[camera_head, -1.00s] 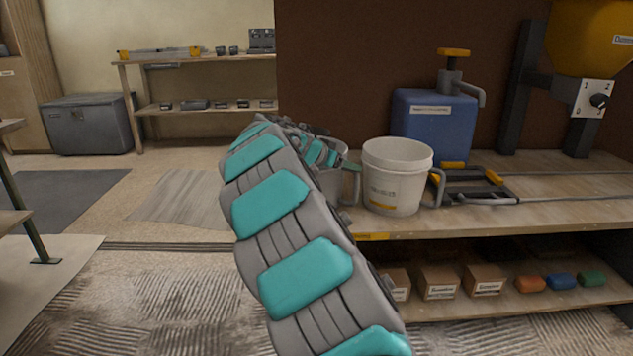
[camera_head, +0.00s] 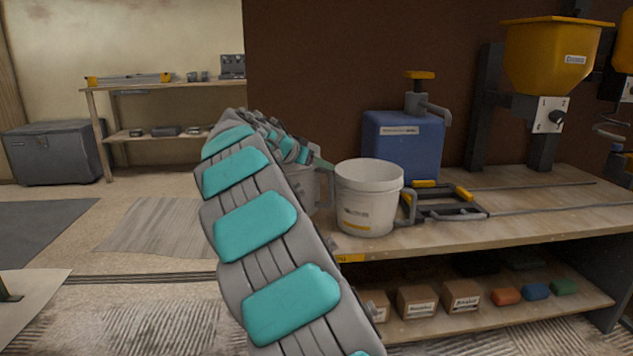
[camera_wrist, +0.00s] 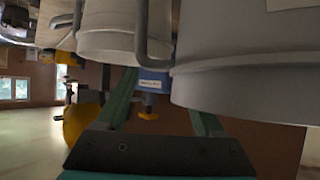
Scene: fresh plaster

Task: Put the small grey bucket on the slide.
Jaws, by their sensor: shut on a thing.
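The small grey bucket (camera_head: 303,190) is at the bench's left end, mostly hidden behind my arm. In the wrist view it fills the upper right (camera_wrist: 245,50), upside down. My gripper (camera_head: 312,160) is at its upper right side, shut on its handle (camera_head: 325,187). The teal fingers show in the wrist view (camera_wrist: 162,105), but the grip itself is partly hidden. I cannot tell whether the bucket touches the bench. The slide (camera_head: 443,200), a dark frame with yellow ends, lies on the bench to the right, at the start of two thin rails.
A larger white bucket (camera_head: 366,200) stands between the grey bucket and the slide. A blue jug (camera_head: 402,145) with a pump stands behind. A yellow hopper (camera_head: 548,60) hangs above the bench (camera_head: 540,205) at right.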

